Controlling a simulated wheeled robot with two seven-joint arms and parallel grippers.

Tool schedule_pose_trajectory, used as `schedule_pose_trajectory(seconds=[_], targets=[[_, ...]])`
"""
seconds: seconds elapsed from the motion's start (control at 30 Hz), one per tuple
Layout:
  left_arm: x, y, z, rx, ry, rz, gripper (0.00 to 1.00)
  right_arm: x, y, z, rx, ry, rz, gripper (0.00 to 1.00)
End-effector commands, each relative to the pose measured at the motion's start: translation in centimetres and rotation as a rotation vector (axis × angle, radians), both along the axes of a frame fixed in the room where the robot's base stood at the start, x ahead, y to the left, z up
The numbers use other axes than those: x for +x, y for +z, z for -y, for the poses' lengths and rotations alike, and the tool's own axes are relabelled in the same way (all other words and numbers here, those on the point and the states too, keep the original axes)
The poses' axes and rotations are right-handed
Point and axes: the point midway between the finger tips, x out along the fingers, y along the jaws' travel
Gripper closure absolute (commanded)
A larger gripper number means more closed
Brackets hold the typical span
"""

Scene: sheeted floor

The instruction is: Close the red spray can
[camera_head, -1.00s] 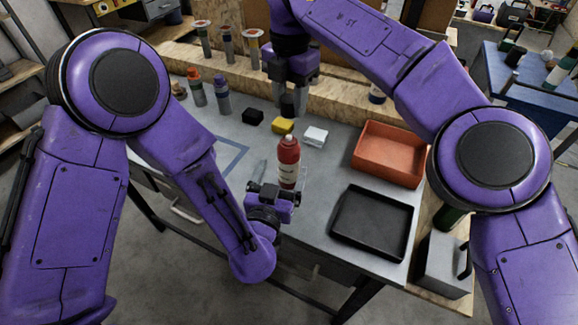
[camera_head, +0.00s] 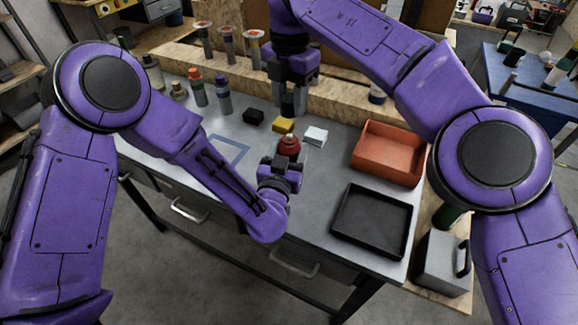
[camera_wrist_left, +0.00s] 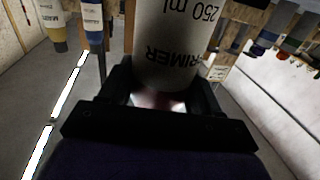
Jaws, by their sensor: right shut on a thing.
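The red spray can (camera_head: 289,146) stands upright on the grey table, its lower part hidden behind my left gripper in the head view. In the left wrist view its pale label (camera_wrist_left: 170,45) reads "PRIMER" and "250 ml". My left gripper (camera_head: 284,166) is low at the can. Its fingers (camera_wrist_left: 164,95) lie on both sides of the can and look open around it. My right gripper (camera_head: 288,103) hangs above the table behind the can, fingers down. It is shut on a small dark thing, perhaps a cap, hard to tell from the fingers.
Black (camera_head: 253,116), yellow (camera_head: 283,126) and white (camera_head: 315,136) blocks lie behind the can. An orange bin (camera_head: 388,170) and a black tray (camera_head: 342,232) stand at right. Several bottles (camera_head: 222,100) stand at back left. The table's front-left is mostly clear.

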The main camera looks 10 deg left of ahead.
Motion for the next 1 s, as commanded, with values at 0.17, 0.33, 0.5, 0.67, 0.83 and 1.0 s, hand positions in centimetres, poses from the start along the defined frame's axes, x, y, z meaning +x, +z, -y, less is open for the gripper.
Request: schedule_pose_trajectory(seconds=[0.17, 0.33, 0.5, 0.67, 0.83, 1.0], targets=[[0.0, -0.1, 0.0, 0.000, 0.000, -0.001, 0.92, 0.0, -1.0, 0.0, -0.001, 0.002, -0.002, 0.88], [0.0, -0.1, 0.0, 0.000, 0.000, -0.002, 0.92, 0.1, -3.6, 0.1, -0.002, 0.001, -0.002, 0.88], [0.0, -0.1, 0.0, 0.000, 0.000, -0.002, 0.92, 0.1, -5.1, 0.0, -0.001, 0.000, 0.002, 0.88], [0.0, -0.1, 0.0, 0.000, 0.000, -0.002, 0.92, 0.1, -5.1, 0.0, -0.001, 0.000, 0.003, 0.88], [0.0, -0.1, 0.0, 0.000, 0.000, -0.003, 0.92, 0.1, -5.1, 0.0, -0.001, 0.000, 0.003, 0.88], [-0.1, -0.2, 0.0, 0.001, 0.000, -0.003, 0.92, 0.1, -5.2, 0.0, -0.002, 0.000, 0.002, 0.88]])
